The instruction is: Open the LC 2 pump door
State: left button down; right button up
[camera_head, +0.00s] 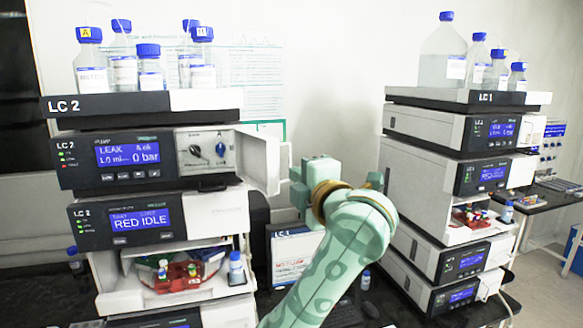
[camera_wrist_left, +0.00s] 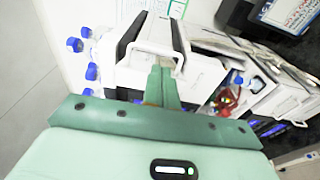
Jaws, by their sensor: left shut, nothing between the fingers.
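The LC 2 pump module (camera_head: 110,160) is the second unit of the left stack; its screen reads "LEAK" and "0 bar". Its white door (camera_head: 259,161) stands open, swung out to the right, and the knobs (camera_head: 207,152) behind it show. My green left gripper (camera_head: 294,186) is at the door's free right edge, shut and empty. Whether it touches the door I cannot tell. In the left wrist view the closed fingers (camera_wrist_left: 163,82) point at white stack housings; which panel is the door is unclear there. My right gripper is not in view.
Blue-capped bottles (camera_head: 148,68) stand in the LC 2 top tray (camera_head: 140,104). Below the pump are a "RED IDLE" unit (camera_head: 150,218) and an open bay with red vial racks (camera_head: 178,276). The LC 1 stack (camera_head: 450,190) stands right of my arm. A monitor (camera_head: 294,252) sits between the stacks.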

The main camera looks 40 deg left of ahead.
pick_arm(q)
jog(key=x, duration=0.3)
jog(key=shift+a, duration=0.15)
jog(key=shift+w, duration=0.1)
jog(key=w+a+n+g+y+p, duration=0.1)
jog(key=w+n+g+p, duration=0.2)
jog(key=w+g, duration=0.3)
jog(key=shift+w+a+n+g+y, duration=0.35)
jog(key=shift+w+n, duration=0.35)
jog(key=shift+w, duration=1.6)
jog(key=shift+d+p, duration=0.15)
jog(key=shift+p, duration=0.15)
